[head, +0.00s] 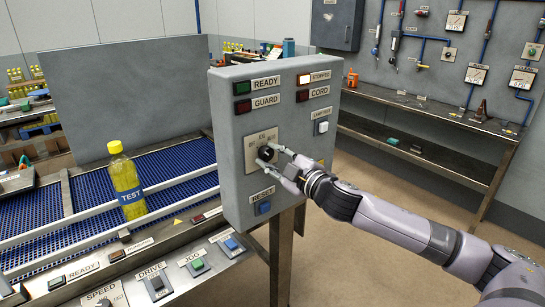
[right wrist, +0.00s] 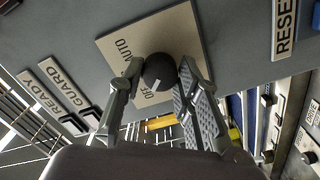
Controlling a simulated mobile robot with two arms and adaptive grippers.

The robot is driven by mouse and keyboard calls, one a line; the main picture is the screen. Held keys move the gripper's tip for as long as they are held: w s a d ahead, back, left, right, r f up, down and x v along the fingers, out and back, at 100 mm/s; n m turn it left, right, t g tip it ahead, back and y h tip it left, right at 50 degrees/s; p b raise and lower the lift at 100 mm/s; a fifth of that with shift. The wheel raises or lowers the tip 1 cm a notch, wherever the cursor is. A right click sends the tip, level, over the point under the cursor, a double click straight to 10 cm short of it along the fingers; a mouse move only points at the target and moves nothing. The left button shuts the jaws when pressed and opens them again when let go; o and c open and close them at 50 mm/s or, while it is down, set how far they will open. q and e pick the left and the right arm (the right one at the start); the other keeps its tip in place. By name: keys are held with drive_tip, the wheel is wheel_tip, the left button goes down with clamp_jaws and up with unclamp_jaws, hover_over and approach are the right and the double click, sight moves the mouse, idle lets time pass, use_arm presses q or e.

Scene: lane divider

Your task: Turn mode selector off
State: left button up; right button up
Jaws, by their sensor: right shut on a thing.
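The mode selector is a round black knob (head: 266,153) on a beige plate (head: 254,139) on the front of the grey control box (head: 230,150). My right gripper (head: 269,157) has its fingers on either side of the knob and is shut on it. In the right wrist view the knob (right wrist: 159,70) sits between the two fingertips (right wrist: 158,76). My left gripper is out of view.
The box also carries a blue RESET button (head: 263,208), a white lamp-test button (head: 322,127) and several indicator lamps. A yellow bottle (head: 126,185) stands on the blue conveyor (head: 85,190) at left. Open floor lies right of the box.

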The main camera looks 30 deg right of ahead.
idle(0.3)
drive_tip(key=o, duration=1.1)
drive_tip(key=shift+o, duration=0.2)
drive_tip(key=shift+s, duration=0.1)
drive_tip(key=shift+s+f, duration=0.1)
drive_tip(key=shift+s, duration=0.4)
drive_tip(key=s, duration=1)
drive_tip(key=shift+s+d, duration=0.4)
drive_tip(key=shift+d, duration=0.05)
